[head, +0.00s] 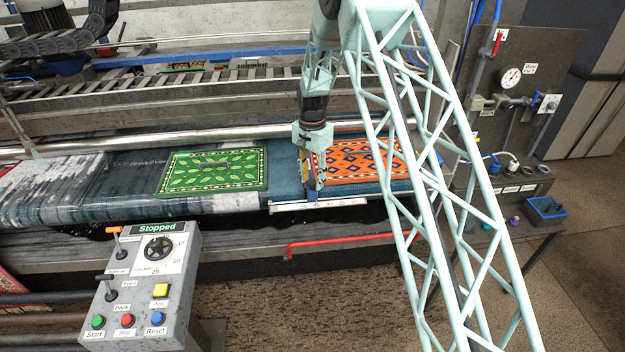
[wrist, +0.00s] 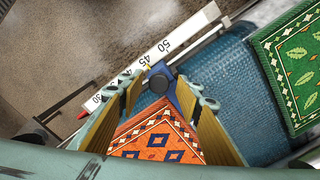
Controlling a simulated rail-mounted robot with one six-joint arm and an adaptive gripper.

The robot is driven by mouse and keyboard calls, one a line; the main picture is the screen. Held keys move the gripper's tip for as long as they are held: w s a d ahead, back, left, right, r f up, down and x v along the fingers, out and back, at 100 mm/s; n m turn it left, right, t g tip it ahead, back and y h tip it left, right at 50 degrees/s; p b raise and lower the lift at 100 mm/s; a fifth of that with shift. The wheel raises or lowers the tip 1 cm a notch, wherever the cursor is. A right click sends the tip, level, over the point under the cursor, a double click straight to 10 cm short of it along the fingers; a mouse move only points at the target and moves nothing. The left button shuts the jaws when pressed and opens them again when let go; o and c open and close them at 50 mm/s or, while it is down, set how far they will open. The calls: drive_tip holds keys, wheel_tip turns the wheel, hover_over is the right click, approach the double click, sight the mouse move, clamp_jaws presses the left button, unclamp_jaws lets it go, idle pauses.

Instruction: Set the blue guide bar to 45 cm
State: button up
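The blue guide bar (wrist: 185,98) lies across the wet teal rug belt, beside the orange rug; a dark round knob (wrist: 158,83) sits near its end. In the head view the bar (head: 311,190) is mostly hidden by my gripper. A white scale (wrist: 183,32) runs along the belt edge, with 50, 45 and 30 legible. A small yellow pointer (wrist: 148,68) appears close to the 45 mark; its exact reading cannot be told. My gripper (wrist: 162,90) points down over the bar. Its fingers are spread, one on each side of the knob, with visible gaps.
The orange rug (head: 360,162) lies under and right of my gripper; the green rug (head: 212,170) lies to the left. A control box (head: 150,265) with a "Stopped" display stands at front left. A red rail (head: 340,241) runs below the scale. A valve panel is at right.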

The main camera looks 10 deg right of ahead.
drive_tip(key=shift+r, duration=0.1)
wheel_tip(320, 180, up, 12)
idle(0.8)
idle(0.3)
drive_tip(key=s+d+r+n+t+b, duration=0.2)
drive_tip(key=s+r+n+b, duration=0.35)
drive_tip(key=s+r, duration=2)
drive_tip(key=s+f+n+t+b, duration=0.1)
drive_tip(key=s+f+n+b, duration=0.1)
drive_tip(key=s, duration=1.6)
drive_tip(key=s+d+f+n+t+b, duration=0.1)
drive_tip(key=s+b, duration=0.3)
drive_tip(key=s, duration=1.4)
drive_tip(key=shift+s+d+f+n, duration=0.25)
drive_tip(key=shift+f+n, duration=0.2)
drive_tip(key=shift+n, duration=0.2)
